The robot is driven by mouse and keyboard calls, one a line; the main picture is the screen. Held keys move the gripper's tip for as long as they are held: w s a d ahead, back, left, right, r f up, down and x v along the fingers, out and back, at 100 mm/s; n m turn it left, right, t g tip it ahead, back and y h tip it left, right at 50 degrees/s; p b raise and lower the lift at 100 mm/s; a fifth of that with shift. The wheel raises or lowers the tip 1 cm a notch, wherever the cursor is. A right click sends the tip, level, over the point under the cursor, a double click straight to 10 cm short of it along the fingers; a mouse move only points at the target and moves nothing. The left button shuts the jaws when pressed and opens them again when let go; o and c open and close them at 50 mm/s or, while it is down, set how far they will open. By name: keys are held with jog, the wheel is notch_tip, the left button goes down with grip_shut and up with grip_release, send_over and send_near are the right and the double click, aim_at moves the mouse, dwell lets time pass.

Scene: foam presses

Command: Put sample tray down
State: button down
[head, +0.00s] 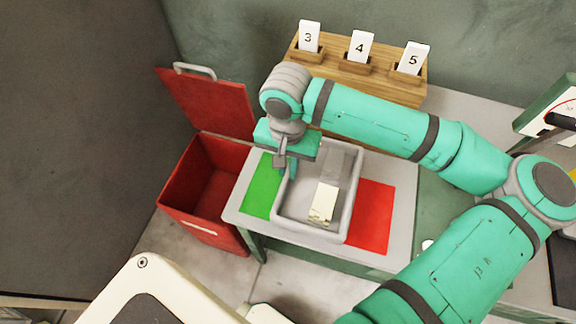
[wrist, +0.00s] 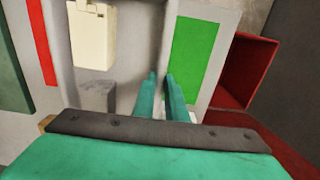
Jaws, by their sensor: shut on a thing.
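The sample tray (head: 350,212) is a grey open box over the table, between a green patch and a red patch. It holds a cream block (head: 323,203) and a darker grey block (head: 335,163). My gripper (head: 286,168) is shut on the tray's left wall in the head view. In the wrist view, the fingers of my gripper (wrist: 160,80) straddle the tray wall (wrist: 171,35), and the cream block (wrist: 92,38) lies inside. I cannot tell whether the tray's underside touches the table.
The green patch (head: 262,187) and red patch (head: 373,218) lie on the grey table (head: 402,196). An open red bin (head: 203,178) stands left of the table. A wooden rack (head: 385,87) with cards 3, 4 and 5 stands behind. The tray leaves little free tabletop between the patches.

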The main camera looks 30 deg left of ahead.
jog(key=shift+f, duration=0.6)
jog(key=c, duration=1.8)
grip_release()
notch_tip(320, 180, up, 13)
jog(key=shift+r, duration=0.15)
